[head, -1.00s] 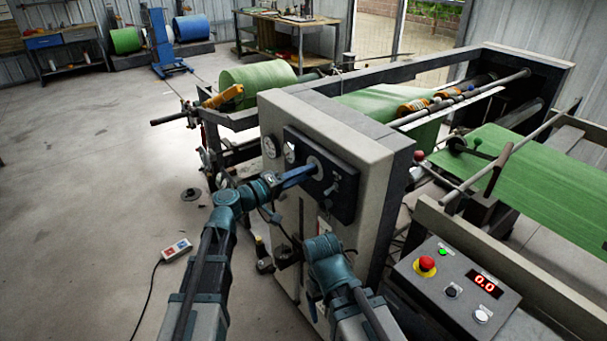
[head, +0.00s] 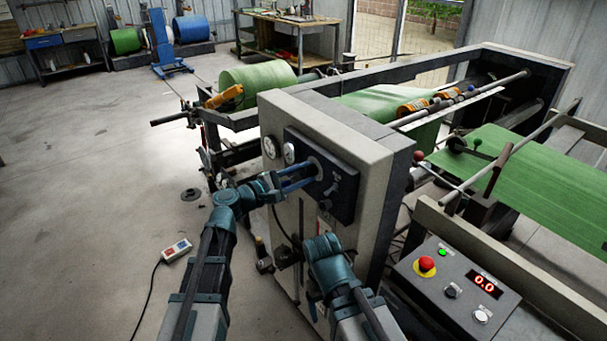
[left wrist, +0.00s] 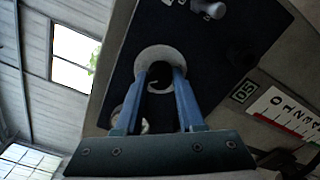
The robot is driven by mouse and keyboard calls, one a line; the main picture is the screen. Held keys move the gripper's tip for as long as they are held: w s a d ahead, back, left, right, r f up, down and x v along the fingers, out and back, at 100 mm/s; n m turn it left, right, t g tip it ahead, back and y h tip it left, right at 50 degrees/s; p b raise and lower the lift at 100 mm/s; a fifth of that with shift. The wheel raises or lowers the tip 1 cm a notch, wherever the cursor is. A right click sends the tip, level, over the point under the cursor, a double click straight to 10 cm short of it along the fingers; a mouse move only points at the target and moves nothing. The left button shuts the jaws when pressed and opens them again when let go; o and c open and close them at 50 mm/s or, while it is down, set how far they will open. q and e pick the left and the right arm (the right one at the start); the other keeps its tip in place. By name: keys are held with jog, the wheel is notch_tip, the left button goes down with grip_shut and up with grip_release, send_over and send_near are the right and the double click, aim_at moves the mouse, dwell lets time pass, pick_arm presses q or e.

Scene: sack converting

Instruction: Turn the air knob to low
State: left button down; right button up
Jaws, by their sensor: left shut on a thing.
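The air knob (left wrist: 160,74) is a dark knob on a pale round plate (left wrist: 152,58), set in the dark panel (head: 345,192) on the near end of the machine. My left gripper (head: 314,169) reaches the panel from the left. Its two blue fingers (left wrist: 161,78) are closed on the knob, one on each side, in the left wrist view. The fingers and the head view angle hide the knob's pointer and setting.
A control box (head: 455,291) with a red emergency button (head: 427,264) stands at the lower right. The floor at left is mostly open.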

pick_arm(q)
jog(key=n, duration=0.4)
jog(key=shift+n, duration=0.3)
jog(key=n, duration=0.4)
jog(key=shift+n, duration=0.3)
jog(key=n, duration=0.4)
jog(key=shift+n, duration=0.3)
jog(key=n, duration=0.4)
jog(key=shift+n, duration=0.6)
jog(key=c, duration=0.5)
grip_release()
jog(key=shift+a, duration=0.1)
jog(key=v, duration=1.3)
jog(key=shift+s+a, duration=0.2)
jog(key=shift+a, duration=0.1)
